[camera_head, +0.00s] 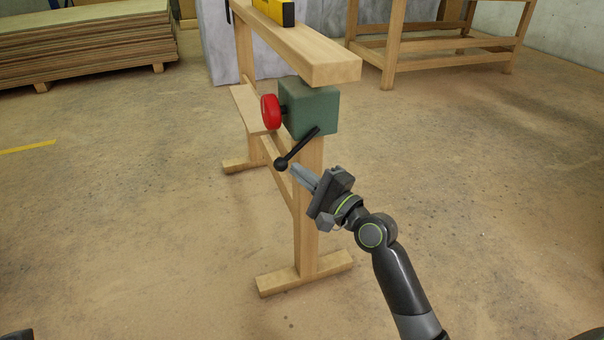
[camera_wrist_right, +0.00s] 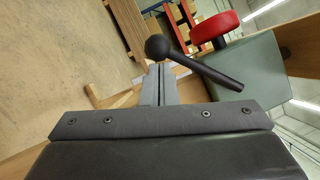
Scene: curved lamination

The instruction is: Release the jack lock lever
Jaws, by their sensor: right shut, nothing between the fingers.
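The jack lock lever (camera_head: 297,147) is a black rod with a ball knob at its lower left end, on the near side of a green box (camera_head: 313,109). A red round knob (camera_head: 270,112) sticks out of the box's left side. In the right wrist view the lever (camera_wrist_right: 203,69) slants down to the right from its ball. My right gripper (camera_head: 296,170) is shut and empty, its fingertips close to the ball, just below it. In the right wrist view the fingers (camera_wrist_right: 160,72) point at the ball; I cannot tell whether they touch.
The green box sits on a wooden trestle under a thick beam (camera_head: 305,50) with a yellow level (camera_head: 275,10) on top. Stacked boards (camera_head: 80,45) lie back left, a wooden frame table (camera_head: 440,50) stands back right. Floor around the trestle is clear.

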